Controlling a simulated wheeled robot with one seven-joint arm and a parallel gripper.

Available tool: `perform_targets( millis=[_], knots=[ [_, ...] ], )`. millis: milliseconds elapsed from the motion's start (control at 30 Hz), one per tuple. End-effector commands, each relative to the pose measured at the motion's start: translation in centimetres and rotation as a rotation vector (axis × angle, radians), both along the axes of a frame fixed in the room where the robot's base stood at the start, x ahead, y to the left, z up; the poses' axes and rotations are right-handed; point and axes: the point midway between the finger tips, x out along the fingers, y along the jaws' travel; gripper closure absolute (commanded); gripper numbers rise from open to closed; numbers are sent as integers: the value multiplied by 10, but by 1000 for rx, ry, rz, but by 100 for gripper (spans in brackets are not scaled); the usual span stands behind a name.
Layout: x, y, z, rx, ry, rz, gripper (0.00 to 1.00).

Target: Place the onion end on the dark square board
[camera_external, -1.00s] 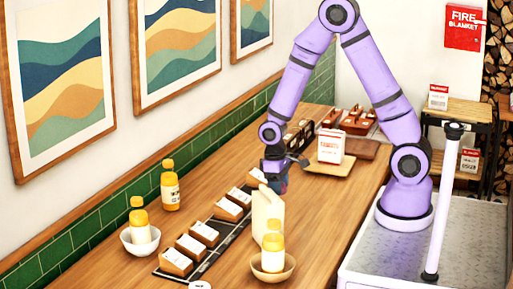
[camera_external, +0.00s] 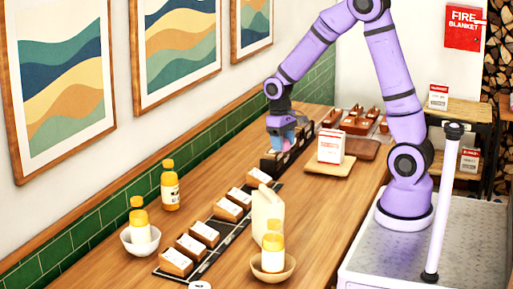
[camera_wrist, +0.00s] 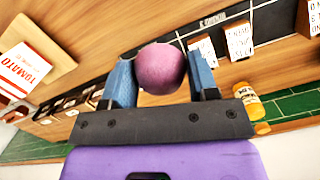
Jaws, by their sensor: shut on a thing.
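My gripper (camera_external: 284,135) is over the far part of the counter, above a row of dark bins. In the wrist view, its two blue fingers (camera_wrist: 162,78) are shut on a round pink-purple piece, the onion end (camera_wrist: 160,66). The piece is held clear of the counter and is hard to make out in the external view. A dark brown board (camera_external: 364,148) lies right of my gripper, partly hidden behind a carton; I cannot tell for certain that it is the dark square board.
A red and white tomato carton (camera_external: 331,146) stands on a light wooden board (camera_external: 318,168). Labelled bins (camera_external: 203,233) line a black strip on the counter.

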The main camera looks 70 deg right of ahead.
Motion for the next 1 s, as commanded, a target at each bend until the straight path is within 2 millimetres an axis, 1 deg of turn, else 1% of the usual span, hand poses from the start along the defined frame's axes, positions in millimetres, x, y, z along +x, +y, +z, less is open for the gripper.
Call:
perform_targets(
  millis=[33,233,367,400,467,500,567,600,767,800,867,900,1000],
  knots=[
    [2,-20,0,0,0,-53,68],
    [1,-97,0,1,-1,-262,68],
    [-8,-149,0,0,1,-395,68],
    [-12,-164,0,0,2,-436,68],
    [-19,-188,0,1,1,-498,68],
    [-24,-203,0,0,0,-539,68],
    [-34,-227,0,-1,0,-602,68],
    [-41,-242,0,-1,1,-643,68],
    [-74,-301,0,-2,2,-805,68],
    [-84,-315,0,-2,3,-846,68],
    [-100,-336,0,-3,3,-908,68],
    [-111,-349,0,-4,2,-947,68],
    [-138,-378,0,-5,4,-1037,68]
  ],
)
